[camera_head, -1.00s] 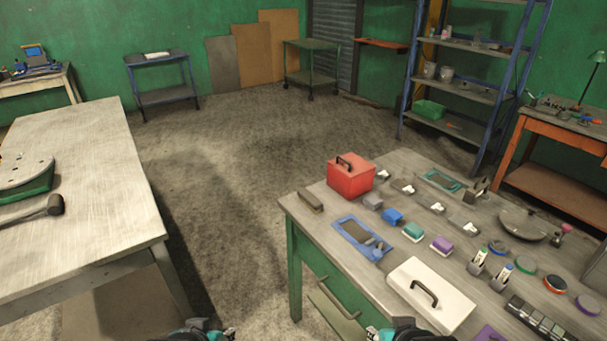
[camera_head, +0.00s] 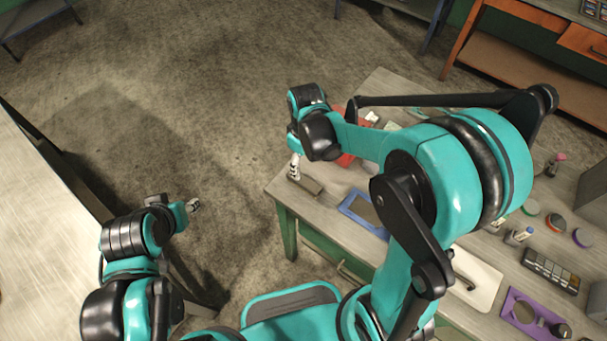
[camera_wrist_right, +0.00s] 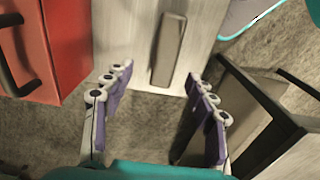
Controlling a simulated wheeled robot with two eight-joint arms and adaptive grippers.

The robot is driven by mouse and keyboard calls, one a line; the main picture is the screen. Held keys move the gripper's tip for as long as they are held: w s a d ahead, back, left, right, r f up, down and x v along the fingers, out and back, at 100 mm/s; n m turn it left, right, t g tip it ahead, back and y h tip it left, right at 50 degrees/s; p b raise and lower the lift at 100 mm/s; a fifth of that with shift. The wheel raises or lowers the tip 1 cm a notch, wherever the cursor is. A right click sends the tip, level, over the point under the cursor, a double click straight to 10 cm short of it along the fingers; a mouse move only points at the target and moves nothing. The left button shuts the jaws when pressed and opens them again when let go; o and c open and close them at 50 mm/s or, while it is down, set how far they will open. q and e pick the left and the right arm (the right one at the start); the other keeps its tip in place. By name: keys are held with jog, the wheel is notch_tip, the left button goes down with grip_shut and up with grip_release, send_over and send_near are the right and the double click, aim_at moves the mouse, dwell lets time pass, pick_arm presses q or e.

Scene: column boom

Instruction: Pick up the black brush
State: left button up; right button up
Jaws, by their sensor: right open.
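The brush (camera_head: 307,185), a dark grey-brown bar, lies flat near the left corner of the grey worktable. It also shows in the right wrist view (camera_wrist_right: 168,50), lying lengthwise ahead of the fingers. My right gripper (camera_head: 294,170) is at the brush's left end in the head view. In the wrist view my right gripper (camera_wrist_right: 158,80) is open and empty, its purple-padded fingers on either side of the line to the brush. No finger visibly touches it. My left gripper (camera_head: 194,206) hangs over the floor at left; its jaws are too small to read.
A red box (camera_wrist_right: 50,45) stands close to the left of the brush in the wrist view. A blue-rimmed tray (camera_head: 362,213) lies on the worktable (camera_head: 287,198). My right arm hides much of the table. Another table (camera_head: 35,215) stands at the left, with floor between.

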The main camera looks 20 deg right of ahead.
aim_at(304, 180)
jog(key=shift+f, duration=0.2)
jog(key=f+b, duration=0.1)
jog(key=f, duration=0.1)
jog(key=f+b, duration=0.1)
jog(key=f, duration=0.1)
jog(key=s+f, duration=0.1)
jog(key=f, duration=0.1)
jog(key=shift+a+f+b, duration=0.15)
jog(key=shift+f+b, duration=0.2)
jog(key=shift+b, duration=0.05)
jog(key=shift+f, duration=0.5)
grip_shut()
